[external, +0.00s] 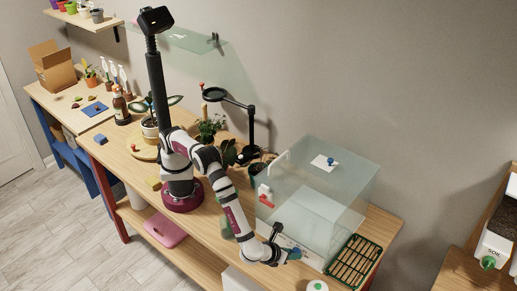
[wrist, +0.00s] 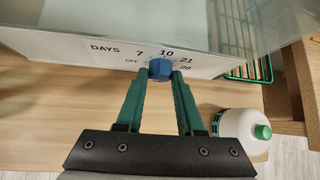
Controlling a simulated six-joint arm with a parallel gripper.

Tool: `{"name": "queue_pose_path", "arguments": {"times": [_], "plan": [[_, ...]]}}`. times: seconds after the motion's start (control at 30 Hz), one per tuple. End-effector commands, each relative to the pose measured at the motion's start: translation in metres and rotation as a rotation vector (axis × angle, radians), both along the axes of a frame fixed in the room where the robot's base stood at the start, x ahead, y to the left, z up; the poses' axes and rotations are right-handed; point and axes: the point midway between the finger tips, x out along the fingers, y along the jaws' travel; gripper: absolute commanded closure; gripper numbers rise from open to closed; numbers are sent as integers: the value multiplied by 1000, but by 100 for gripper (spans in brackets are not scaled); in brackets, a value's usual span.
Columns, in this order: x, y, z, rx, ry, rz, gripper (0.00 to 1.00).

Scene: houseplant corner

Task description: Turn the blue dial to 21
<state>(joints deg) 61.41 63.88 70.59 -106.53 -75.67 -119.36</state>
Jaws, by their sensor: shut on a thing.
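The blue dial (wrist: 160,69) sits on the white front panel (wrist: 110,52), which is printed with DAYS, 7, 10, 21 and 28. My gripper (wrist: 159,78) has its two green fingers on either side of the dial, shut on it. The 21 mark lies just right of the dial, and the 10 is right above it. The dial's pointer is too small to make out. In the external view my gripper (external: 293,254) is at the lower front of the clear box (external: 335,195), and the dial there is too small to tell apart from the fingertips.
A white bottle with a green cap (wrist: 240,127) stands right of my gripper, close to the fingers. A green wire rack (external: 354,261) lies right of the box. Potted plants (external: 208,127) and a magnifier stand (external: 250,122) are behind my arm. Bare wooden bench lies left of the fingers.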

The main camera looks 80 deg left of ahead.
Motion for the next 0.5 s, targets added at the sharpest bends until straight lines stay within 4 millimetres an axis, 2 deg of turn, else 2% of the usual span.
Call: {"name": "queue_pose_path", "arguments": {"times": [0.5], "plan": [[7,-5,0,268,254,1,100]]}}
